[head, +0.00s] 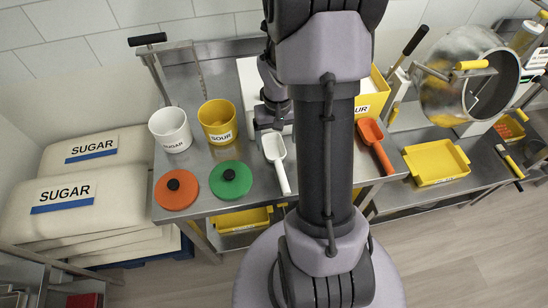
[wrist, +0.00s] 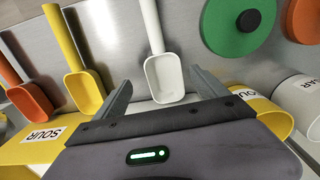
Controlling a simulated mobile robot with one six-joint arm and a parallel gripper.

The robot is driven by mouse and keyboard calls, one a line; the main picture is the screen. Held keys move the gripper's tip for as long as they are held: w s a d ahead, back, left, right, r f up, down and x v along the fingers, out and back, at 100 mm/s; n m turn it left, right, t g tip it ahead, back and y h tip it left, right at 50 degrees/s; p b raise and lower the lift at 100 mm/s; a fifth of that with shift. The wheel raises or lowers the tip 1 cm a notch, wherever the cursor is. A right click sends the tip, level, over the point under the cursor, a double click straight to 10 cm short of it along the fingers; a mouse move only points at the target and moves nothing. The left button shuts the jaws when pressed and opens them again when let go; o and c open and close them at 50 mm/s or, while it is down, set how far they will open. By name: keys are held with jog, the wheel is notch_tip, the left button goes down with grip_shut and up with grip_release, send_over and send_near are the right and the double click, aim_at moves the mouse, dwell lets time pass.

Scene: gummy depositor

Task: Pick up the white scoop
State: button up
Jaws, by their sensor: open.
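The white scoop (head: 275,148) lies on the metal table in the head view, bowl toward the back and handle (head: 285,182) toward the front edge. In the wrist view the white scoop (wrist: 165,78) lies between my two fingers, handle pointing away at the top. My gripper (wrist: 161,78) is open, one finger on each side of the bowl, with gaps on both sides. Whether the fingers are at the scoop's height I cannot tell. In the head view my gripper (head: 270,117) is just behind the bowl, partly hidden by my arm.
A yellow scoop (wrist: 84,88) and an orange scoop (wrist: 30,100) lie left in the wrist view. Green (head: 230,180) and orange (head: 176,189) lids, a yellow SOUR tub (head: 219,138) and a white SUGAR tub (head: 171,145) stand left of the scoop in the head view.

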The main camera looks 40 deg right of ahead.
aim_at(275, 157)
jog(key=f, duration=0.2)
jog(key=f+b, duration=0.1)
jog(key=f, duration=0.1)
jog(key=f+b, duration=0.1)
jog(key=f, duration=0.1)
jog(key=shift+a+f, duration=0.1)
jog(key=shift+a, duration=0.25)
jog(key=c, duration=1.5)
jog(key=shift+o, duration=0.2)
jog(key=shift+r, duration=0.2)
